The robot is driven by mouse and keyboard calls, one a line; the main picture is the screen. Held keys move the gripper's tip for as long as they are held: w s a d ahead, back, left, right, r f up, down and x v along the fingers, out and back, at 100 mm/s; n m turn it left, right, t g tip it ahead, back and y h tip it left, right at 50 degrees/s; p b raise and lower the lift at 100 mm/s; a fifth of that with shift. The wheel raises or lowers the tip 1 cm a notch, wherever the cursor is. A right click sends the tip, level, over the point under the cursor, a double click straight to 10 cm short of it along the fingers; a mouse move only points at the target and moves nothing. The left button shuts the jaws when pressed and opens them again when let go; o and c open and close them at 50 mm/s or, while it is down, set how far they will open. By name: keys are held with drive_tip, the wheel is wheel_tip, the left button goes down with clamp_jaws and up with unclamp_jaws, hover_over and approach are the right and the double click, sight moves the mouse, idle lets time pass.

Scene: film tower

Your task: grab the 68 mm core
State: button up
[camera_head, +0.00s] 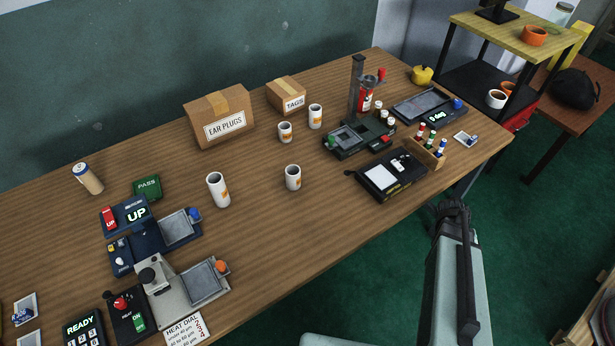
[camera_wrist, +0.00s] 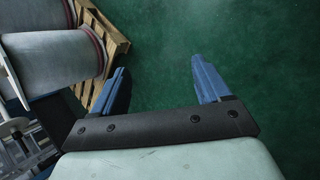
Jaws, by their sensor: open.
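Several white cores with orange marks stand upright on the wooden table (camera_head: 330,225) in the head view. The tallest-looking core (camera_head: 218,190) is left of centre, and a shorter core (camera_head: 293,178) is to its right. Two more stand farther back, a small core (camera_head: 285,132) and a slightly taller core (camera_head: 315,116). I cannot read any size, so I cannot tell which is 68 mm. My gripper (camera_wrist: 158,80) is open and empty in the wrist view, above green floor, with no core near it. The head view shows my arm right of the table but not the fingers.
An ear plugs box (camera_head: 219,117) and a tags box (camera_head: 287,95) stand at the back. Blue and grey devices (camera_head: 150,235) fill the left front. A press (camera_head: 357,100) and a scale (camera_head: 430,105) stand right. Large grey rolls (camera_wrist: 65,50) lie near a pallet (camera_wrist: 108,45).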

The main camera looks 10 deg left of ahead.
drive_tip(key=w+d+r+m+t+h, duration=0.1)
drive_tip(key=w+d+r, duration=0.2)
drive_tip(key=w+r, duration=0.45)
drive_tip(key=w+d+r+m+t+h, duration=0.1)
drive_tip(key=w+d+r+t, duration=0.1)
drive_tip(key=w+r, duration=0.5)
drive_tip(key=w+a+r+t+y, duration=0.1)
drive_tip(key=w+a+r+t, duration=0.2)
drive_tip(key=w+a+r, duration=0.55)
drive_tip(key=w+a+r+t+y, duration=0.15)
drive_tip(key=w+a+r, duration=0.35)
drive_tip(key=a+r, duration=0.65)
drive_tip(key=n+g+y, duration=0.4)
drive_tip(key=n+y, duration=0.2)
drive_tip(key=n, duration=1.1)
hover_over(293, 177)
drive_tip(key=w, duration=0.2)
wheel_tip(293, 177, down, 2)
drive_tip(key=f, duration=0.1)
drive_tip(key=shift+t+h, duration=0.25)
drive_tip(key=shift+a+f, duration=0.2)
drive_tip(key=shift+f, duration=3)
drive_tip(key=shift+a+f, duration=0.15)
drive_tip(key=shift+f, duration=3)
